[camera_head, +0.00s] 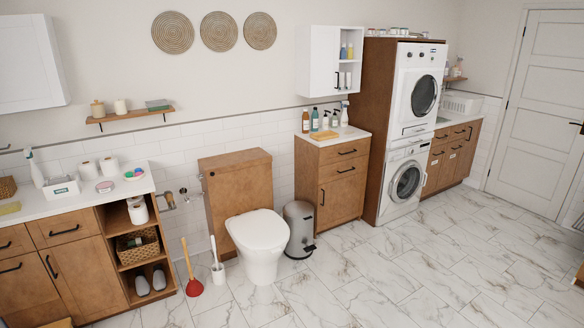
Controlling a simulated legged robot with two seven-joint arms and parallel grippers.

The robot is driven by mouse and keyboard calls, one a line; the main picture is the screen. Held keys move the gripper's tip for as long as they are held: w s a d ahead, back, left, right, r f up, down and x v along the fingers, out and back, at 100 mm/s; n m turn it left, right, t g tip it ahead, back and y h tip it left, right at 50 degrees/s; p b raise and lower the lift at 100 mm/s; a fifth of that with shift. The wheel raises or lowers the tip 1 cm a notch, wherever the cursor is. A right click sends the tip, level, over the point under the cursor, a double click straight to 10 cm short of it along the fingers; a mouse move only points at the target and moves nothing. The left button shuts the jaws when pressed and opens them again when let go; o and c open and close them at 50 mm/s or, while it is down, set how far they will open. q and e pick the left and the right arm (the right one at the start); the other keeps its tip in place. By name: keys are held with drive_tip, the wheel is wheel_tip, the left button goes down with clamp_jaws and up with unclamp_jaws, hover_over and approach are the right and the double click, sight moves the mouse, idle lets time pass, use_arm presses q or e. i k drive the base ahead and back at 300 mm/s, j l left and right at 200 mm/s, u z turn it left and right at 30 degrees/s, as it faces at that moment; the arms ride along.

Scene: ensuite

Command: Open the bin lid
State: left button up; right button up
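The bin (299,230) is a grey metal cylinder standing upright on the floor, between the toilet and a wooden cabinet. Its lid (298,209) is the round grey top and looks closed. The toilet bowl hides part of the bin's left side. Neither of my grippers shows in the head view.
The white toilet (258,240) stands just left of the bin, and the wooden cabinet (331,185) stands to its right. A red plunger (192,280) and a toilet brush (217,268) stand left of the toilet. The marble floor (400,280) in front is clear.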

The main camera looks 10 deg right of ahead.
sight(296, 210)
drive_tip(key=i+z, duration=0.3)
drive_tip(key=i, duration=2.2)
drive_tip(key=i+u, duration=0.1)
drive_tip(key=i, duration=0.4)
drive_tip(key=i+l+u, duration=0.1)
drive_tip(key=i, duration=0.35)
drive_tip(key=i+l+u, duration=0.15)
drive_tip(key=i, duration=0.35)
drive_tip(key=i+l+u, duration=0.1)
drive_tip(key=i, duration=0.4)
drive_tip(key=l, duration=0.1)
